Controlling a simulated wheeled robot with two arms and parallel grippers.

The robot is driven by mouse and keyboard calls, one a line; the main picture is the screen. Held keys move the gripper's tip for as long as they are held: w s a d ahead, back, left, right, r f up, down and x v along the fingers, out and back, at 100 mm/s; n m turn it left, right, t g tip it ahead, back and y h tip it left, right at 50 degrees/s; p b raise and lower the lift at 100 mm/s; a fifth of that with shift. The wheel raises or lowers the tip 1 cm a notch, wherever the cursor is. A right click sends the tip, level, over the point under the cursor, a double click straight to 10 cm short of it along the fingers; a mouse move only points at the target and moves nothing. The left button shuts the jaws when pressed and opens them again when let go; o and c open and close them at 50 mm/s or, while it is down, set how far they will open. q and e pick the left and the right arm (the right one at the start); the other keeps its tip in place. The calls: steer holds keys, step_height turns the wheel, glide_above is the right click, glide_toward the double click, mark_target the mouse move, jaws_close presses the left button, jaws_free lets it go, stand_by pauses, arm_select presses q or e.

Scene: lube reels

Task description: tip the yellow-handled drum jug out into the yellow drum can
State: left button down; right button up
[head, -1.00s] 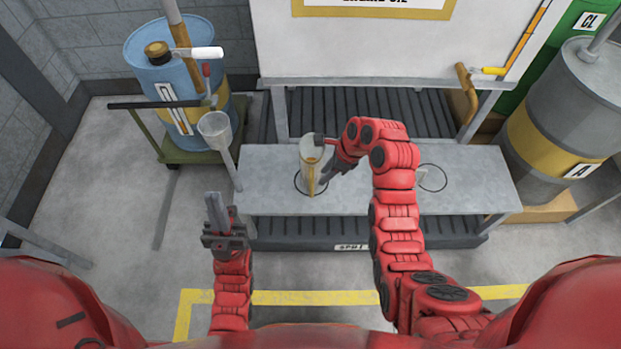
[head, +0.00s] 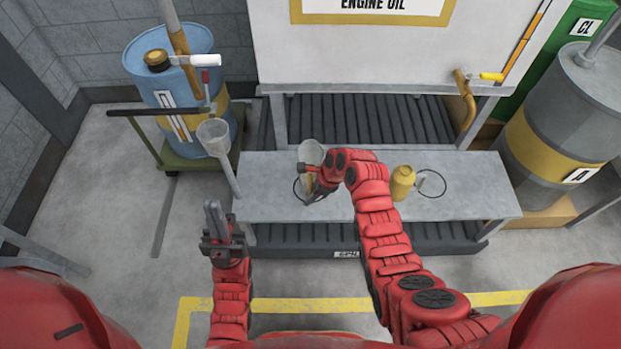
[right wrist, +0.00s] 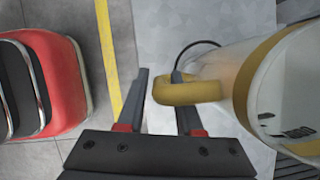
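The drum jug (head: 312,152), grey-white with a yellow stripe, stands upright on the left ring of the bench, partly behind my right arm. Its yellow handle (right wrist: 188,93) shows in the right wrist view. My right gripper (right wrist: 160,72) is open there, one finger on each side of the handle's outer part, with no clear grip on it. In the head view my right gripper (head: 311,190) is in front of the jug. The yellow drum can (head: 402,184) stands on the bench beside the right ring. My left gripper (head: 212,205) is empty, left of the bench; its finger gap is unclear.
The grey bench (head: 465,200) has bare room at its right end. A blue drum (head: 175,80) on a green cart is at the back left, a grey drum (head: 560,110) at the right.

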jaws_close()
stand_by(1.3)
